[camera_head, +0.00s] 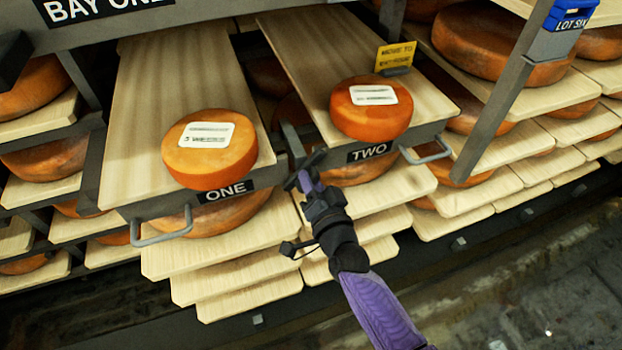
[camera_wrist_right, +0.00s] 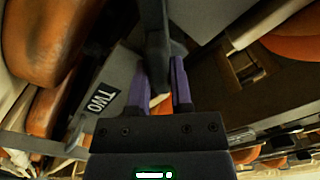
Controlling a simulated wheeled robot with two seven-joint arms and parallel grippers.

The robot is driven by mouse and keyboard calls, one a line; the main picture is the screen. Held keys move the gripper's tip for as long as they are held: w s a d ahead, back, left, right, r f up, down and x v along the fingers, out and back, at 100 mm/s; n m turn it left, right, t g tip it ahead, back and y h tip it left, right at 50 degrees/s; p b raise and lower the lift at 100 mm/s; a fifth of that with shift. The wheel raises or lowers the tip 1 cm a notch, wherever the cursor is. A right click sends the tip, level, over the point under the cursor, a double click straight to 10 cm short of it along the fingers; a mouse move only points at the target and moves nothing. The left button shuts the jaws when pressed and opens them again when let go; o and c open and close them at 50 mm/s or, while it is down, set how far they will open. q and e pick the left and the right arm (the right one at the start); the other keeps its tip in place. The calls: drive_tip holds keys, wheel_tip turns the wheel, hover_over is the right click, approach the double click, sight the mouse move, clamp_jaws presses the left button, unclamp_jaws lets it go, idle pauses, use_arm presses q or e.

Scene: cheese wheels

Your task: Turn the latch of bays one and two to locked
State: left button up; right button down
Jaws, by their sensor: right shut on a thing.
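My right gripper (camera_head: 306,180) is in front of the gap between the drawers marked ONE (camera_head: 226,190) and TWO (camera_head: 370,152). No latch of bay one shows clearly. My left gripper is out of view.
Orange cheese wheels sit on board one (camera_head: 210,149) and board two (camera_head: 371,107). Metal pull handles (camera_head: 162,239) (camera_head: 428,157) stick out at the drawer fronts. A yellow tag (camera_head: 396,56) stands behind wheel two. A metal post (camera_head: 512,85) rises at right. Floor at lower right is clear.

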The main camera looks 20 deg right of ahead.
drive_tip(key=m, duration=0.2)
drive_tip(key=shift+f+m, duration=0.15)
drive_tip(key=shift+m, duration=1.15)
drive_tip(key=shift+f+m, duration=0.1)
drive_tip(key=shift+m, duration=0.7)
use_arm(q)
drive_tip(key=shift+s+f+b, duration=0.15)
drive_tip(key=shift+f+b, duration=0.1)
drive_tip(key=shift+b, duration=0.05)
use_arm(e)
drive_tip(key=shift+m, duration=1.4)
drive_tip(key=c, duration=0.5)
unclamp_jaws()
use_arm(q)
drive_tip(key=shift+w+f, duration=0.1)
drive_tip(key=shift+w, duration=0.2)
